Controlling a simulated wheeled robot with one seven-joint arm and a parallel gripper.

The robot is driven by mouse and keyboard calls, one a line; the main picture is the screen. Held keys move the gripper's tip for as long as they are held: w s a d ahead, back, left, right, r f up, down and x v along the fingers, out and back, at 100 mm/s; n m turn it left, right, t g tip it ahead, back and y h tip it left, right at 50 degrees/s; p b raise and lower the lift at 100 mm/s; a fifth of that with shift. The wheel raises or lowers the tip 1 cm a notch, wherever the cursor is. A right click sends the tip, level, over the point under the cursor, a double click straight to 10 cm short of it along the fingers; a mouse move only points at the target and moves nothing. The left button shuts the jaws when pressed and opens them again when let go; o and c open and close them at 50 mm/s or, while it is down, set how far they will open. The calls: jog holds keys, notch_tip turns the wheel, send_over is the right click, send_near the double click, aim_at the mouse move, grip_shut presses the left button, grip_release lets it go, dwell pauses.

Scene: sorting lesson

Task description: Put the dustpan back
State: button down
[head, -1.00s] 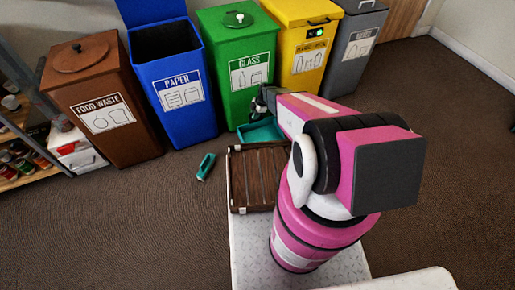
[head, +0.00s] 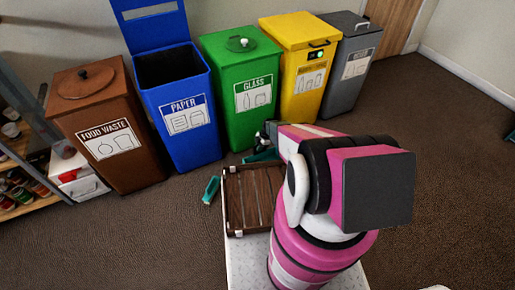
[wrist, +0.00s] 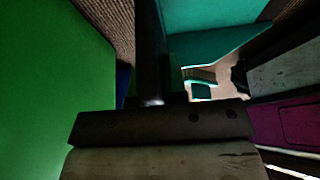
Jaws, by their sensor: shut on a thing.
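The teal dustpan (head: 262,156) is low in front of the green glass bin, mostly hidden behind the wooden tray and my arm in the head view. In the wrist view the dustpan (wrist: 215,20) fills the top right as a teal surface. My gripper (head: 268,137) is beside the green bin, above the dustpan, and is shut on it; the grip itself is dark and partly hidden. A small teal object with a pale tip (head: 211,190), perhaps a hand brush, lies on the floor left of the tray.
The green bin (head: 243,100) is very close to my gripper and fills the wrist view's left. Brown, blue, yellow and grey bins stand in the row. A slatted wooden tray (head: 232,215) sits in front of me. A shelf (head: 35,200) is at left. Carpet is clear at right.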

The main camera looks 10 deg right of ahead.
jog(key=shift+f, duration=0.1)
jog(key=c, duration=1.2)
grip_release()
jog(key=shift+o, duration=0.2)
jog(key=v, duration=1.2)
jog(key=shift+a, duration=0.1)
jog(key=shift+s+r, duration=0.1)
jog(key=shift+r, duration=0.3)
jog(key=s+r+m+h, duration=0.1)
jog(key=s+r+m, duration=0.5)
jog(key=r, duration=0.4)
jog(key=s+r+m+t+h, duration=0.1)
jog(key=s+r+m+h, duration=0.1)
jog(key=s+r+m, duration=0.5)
jog(key=s+r+m+h, duration=0.1)
jog(key=s+r+m, duration=0.6)
jog(key=r, duration=0.8)
jog(key=shift+a+r+m, duration=0.25)
jog(key=shift+m, duration=0.55)
